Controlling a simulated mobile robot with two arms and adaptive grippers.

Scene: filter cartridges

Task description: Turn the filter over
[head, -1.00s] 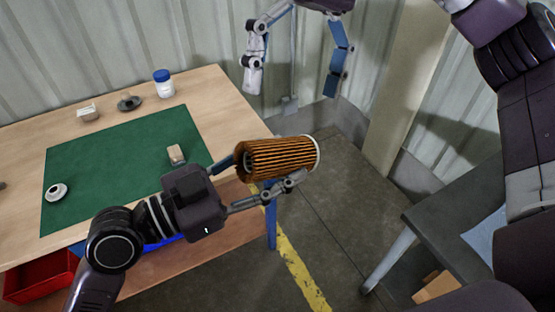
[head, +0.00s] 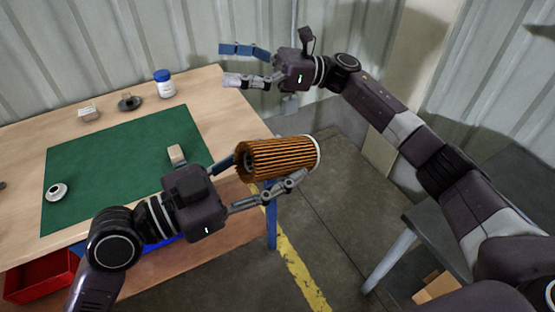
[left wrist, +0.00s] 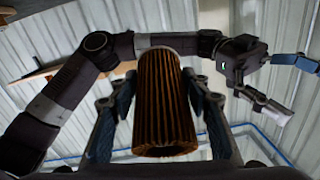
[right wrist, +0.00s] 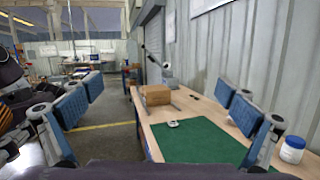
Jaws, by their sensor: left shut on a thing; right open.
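The filter (head: 280,158) is a brown pleated cylinder with a pale rim at its right end and an open dark end at its left. It lies sideways in the air, off the right edge of the table. My left gripper (head: 268,168) is shut on it, with a finger along either side; the left wrist view shows the filter (left wrist: 165,100) between the fingers. My right gripper (head: 229,64) is open and empty, above and behind the filter, its fingers pointing left. In the right wrist view a sliver of the filter (right wrist: 5,115) shows at the left edge.
The wooden table (head: 215,95) bears a green mat (head: 110,165), a tan block (head: 176,153), a white ring-like part (head: 57,192), a blue-lidded jar (head: 164,85), a dark dish (head: 130,103) and a small box (head: 88,114). A red bin (head: 40,278) sits low left. A corrugated wall stands behind.

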